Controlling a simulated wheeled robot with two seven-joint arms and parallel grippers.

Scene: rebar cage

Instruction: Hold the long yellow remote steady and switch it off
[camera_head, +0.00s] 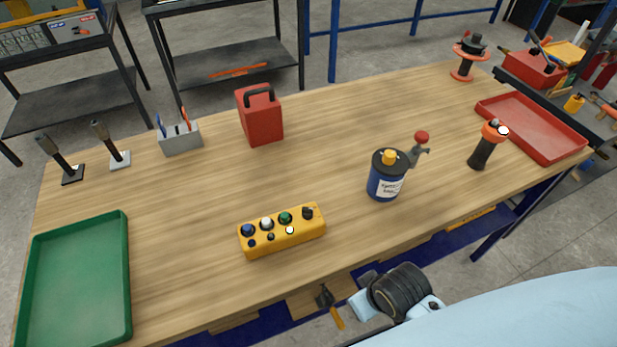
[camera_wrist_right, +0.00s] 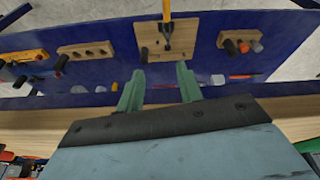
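The long yellow remote (camera_head: 275,240) lies on the wooden table in the head view, near the front edge and left of centre. Its top carries blue, white and green buttons, smaller buttons and a dark knob at the right end. No gripper touches it. My right gripper (camera_wrist_right: 158,90) shows in the right wrist view with its two green fingers apart and nothing between them. It faces a blue panel with tools, and the remote is not in that view. My left gripper is in neither view.
On the wooden table (camera_head: 210,215) stand a green tray (camera_head: 122,285), a red box (camera_head: 260,120), a grey holder (camera_head: 180,140), a blue canister (camera_head: 385,185), a dark-handled tool with an orange collar (camera_head: 484,150) and a red tray (camera_head: 530,125). The wood around the remote is clear.

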